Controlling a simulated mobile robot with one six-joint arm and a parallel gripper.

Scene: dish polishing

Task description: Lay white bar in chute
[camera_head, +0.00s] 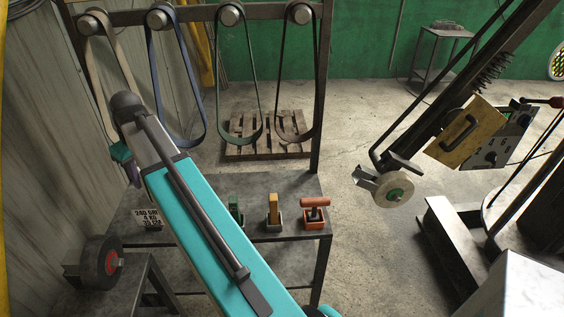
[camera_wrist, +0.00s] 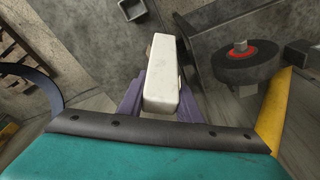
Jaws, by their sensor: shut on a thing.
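The white bar (camera_wrist: 163,75) lies between the purple fingers of my gripper (camera_wrist: 162,88) in the wrist view. My gripper is shut on it, and the bar's long side points away from the wrist. A grey floor or surface shows beyond the bar; I cannot tell the gap. In the head view my teal arm covers much of the middle, and the white bar does not show. A small square, open, empty-looking holder (camera_wrist: 132,9) is at the top of the wrist view, ahead and left of the bar. I cannot make out a chute for certain.
A metal table (camera_head: 295,187) bears green (camera_head: 236,212), yellow (camera_head: 273,208) and orange (camera_head: 315,213) pieces and a "240 GRIT" sign (camera_head: 149,219). A black wheel with a red hub (camera_head: 101,262) stands left; it is close right of the bar in the wrist view (camera_wrist: 247,66). Belts hang behind.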

